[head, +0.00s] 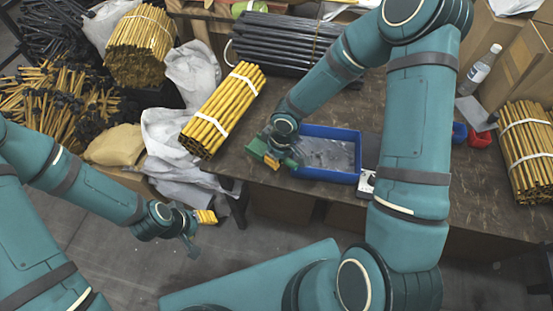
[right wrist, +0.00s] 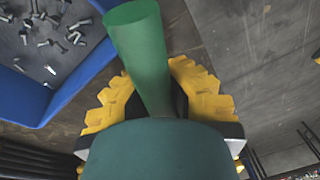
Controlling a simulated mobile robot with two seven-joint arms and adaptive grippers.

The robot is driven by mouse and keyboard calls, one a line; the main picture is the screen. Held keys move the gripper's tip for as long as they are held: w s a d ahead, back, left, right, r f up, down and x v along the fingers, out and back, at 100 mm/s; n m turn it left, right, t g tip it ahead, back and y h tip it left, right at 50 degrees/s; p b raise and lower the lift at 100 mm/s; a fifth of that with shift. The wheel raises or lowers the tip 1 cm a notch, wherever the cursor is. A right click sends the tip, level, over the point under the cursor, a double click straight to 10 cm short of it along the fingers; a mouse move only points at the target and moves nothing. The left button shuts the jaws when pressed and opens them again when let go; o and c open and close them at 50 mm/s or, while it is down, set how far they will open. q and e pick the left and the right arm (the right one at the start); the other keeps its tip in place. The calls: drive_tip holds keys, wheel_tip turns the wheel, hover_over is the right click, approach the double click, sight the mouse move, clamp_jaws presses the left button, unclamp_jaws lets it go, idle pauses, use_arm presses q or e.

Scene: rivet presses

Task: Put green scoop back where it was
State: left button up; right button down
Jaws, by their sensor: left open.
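The green scoop (head: 257,147) is in my right gripper (head: 273,160), just left of the blue tray (head: 326,176) near the table's front edge. In the right wrist view its round green handle (right wrist: 138,45) runs between the yellow finger pads of my right gripper (right wrist: 155,95), which are closed around it. A dark green part fills the bottom of that view. The blue tray also shows in the right wrist view (right wrist: 75,85), with small metal rivets inside. My left gripper (head: 206,217) is open and empty, low over the floor left of the table.
A strapped bundle of yellow rods (head: 222,110) lies left of the tray, and dark rods (head: 285,45) lie behind. Red (head: 480,139) and blue bins, a bottle (head: 484,67) and another yellow bundle (head: 527,150) stand at the right. Bare tabletop shows behind the tray.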

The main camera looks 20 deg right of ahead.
drive_tip(key=shift+f+b, duration=0.4)
drive_tip(key=c, duration=1.7)
unclamp_jaws()
drive_tip(key=o, duration=0.6)
drive_tip(key=shift+c, duration=0.2)
drive_tip(key=shift+r, duration=0.1)
